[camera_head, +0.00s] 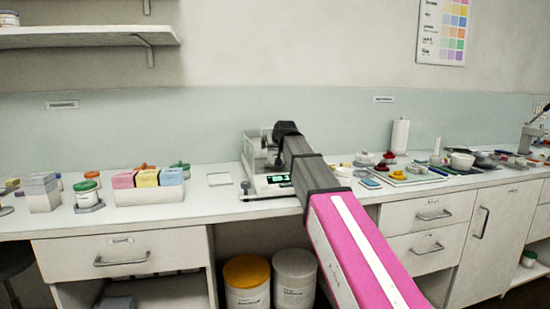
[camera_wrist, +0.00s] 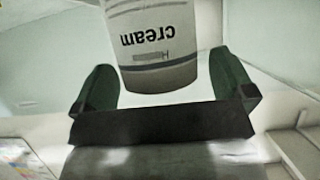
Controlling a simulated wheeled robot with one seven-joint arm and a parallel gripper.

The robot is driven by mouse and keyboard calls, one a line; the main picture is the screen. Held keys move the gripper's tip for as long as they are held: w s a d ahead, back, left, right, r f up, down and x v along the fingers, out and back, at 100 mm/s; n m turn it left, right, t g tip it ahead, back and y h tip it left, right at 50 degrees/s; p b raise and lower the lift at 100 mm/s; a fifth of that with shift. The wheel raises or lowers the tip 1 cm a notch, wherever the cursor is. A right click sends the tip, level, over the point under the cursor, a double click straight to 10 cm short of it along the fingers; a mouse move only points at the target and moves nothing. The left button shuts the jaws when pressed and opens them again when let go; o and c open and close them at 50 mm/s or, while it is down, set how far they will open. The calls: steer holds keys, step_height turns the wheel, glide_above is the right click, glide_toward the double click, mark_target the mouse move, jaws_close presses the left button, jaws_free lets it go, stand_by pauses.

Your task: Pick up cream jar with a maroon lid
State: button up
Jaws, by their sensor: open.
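A white jar (camera_wrist: 160,50) with the word "cream" printed upside down fills the top middle of the wrist view. Its upper part in that picture is cut off, so its lid and the lid's colour are hidden. My gripper (camera_wrist: 163,72) is open. Its two dark green fingers stand left and right of the jar's outline, with a narrow gap at the right. I cannot tell whether the jar is between the fingers or just beyond them. In the head view my pink and grey arm hides the gripper, and I cannot make out this jar there.
Dishes and a tray (camera_head: 408,180) crowd the right. An orange-lidded tub (camera_head: 247,280) stands below.

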steer(key=c, duration=1.3)
steer(key=shift+r, duration=5.05)
steer(key=shift+c, duration=0.2)
